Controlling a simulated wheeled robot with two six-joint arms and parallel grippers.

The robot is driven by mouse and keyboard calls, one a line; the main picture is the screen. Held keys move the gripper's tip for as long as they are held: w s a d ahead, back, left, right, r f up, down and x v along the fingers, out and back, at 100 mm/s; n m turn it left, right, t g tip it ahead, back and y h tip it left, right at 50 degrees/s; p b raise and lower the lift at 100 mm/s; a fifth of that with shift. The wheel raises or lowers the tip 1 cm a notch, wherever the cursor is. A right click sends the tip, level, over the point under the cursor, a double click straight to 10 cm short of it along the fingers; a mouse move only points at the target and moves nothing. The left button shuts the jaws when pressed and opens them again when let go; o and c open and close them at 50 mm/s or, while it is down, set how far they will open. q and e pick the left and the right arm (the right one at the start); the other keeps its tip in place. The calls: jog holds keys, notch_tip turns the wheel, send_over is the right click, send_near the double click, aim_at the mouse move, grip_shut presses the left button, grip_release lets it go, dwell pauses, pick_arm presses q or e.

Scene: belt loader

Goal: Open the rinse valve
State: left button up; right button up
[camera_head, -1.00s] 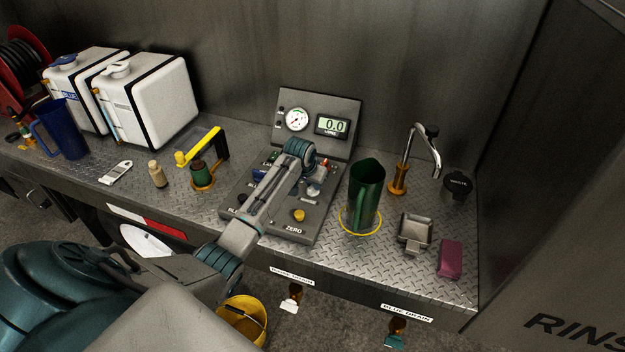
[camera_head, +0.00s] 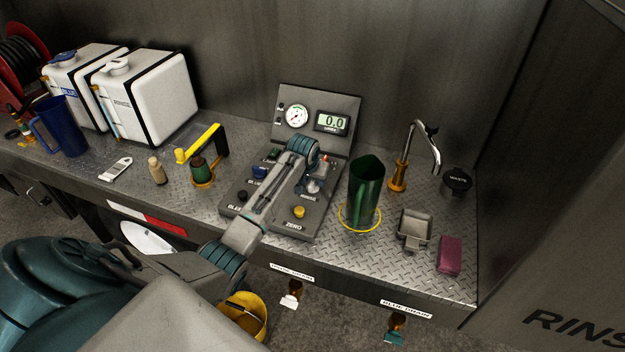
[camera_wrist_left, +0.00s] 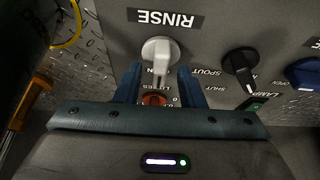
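The rinse valve is a pale grey knob with a lever (camera_wrist_left: 160,52) on the grey control panel, beside the RINSE label in the left wrist view. Its lever points toward my gripper, at the end of the scale by an orange-red button. In the head view the valve (camera_head: 313,187) is partly hidden by my arm. My left gripper (camera_wrist_left: 160,84) is open, with one finger on either side of the lever. I cannot tell whether the fingers touch it. In the head view the left gripper (camera_head: 321,176) is over the panel's right side. My right gripper is not in view.
The panel (camera_head: 314,226) also has a black spout knob (camera_wrist_left: 240,65), a blue knob (camera_head: 259,173) and a yellow ZERO button (camera_head: 299,212). The display (camera_head: 332,122) reads 0.0. A green jug (camera_head: 366,190) stands close to the right, in a yellow ring, near a tap (camera_head: 399,170).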

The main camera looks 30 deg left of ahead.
pick_arm(q)
jog(key=shift+r, duration=0.1)
jog(key=shift+s+r, duration=0.15)
jog(key=shift+r, duration=0.1)
jog(key=b+v, duration=0.3)
jog(key=v, duration=0.7)
jog(key=shift+b, duration=0.3)
jog(key=shift+f, duration=0.1)
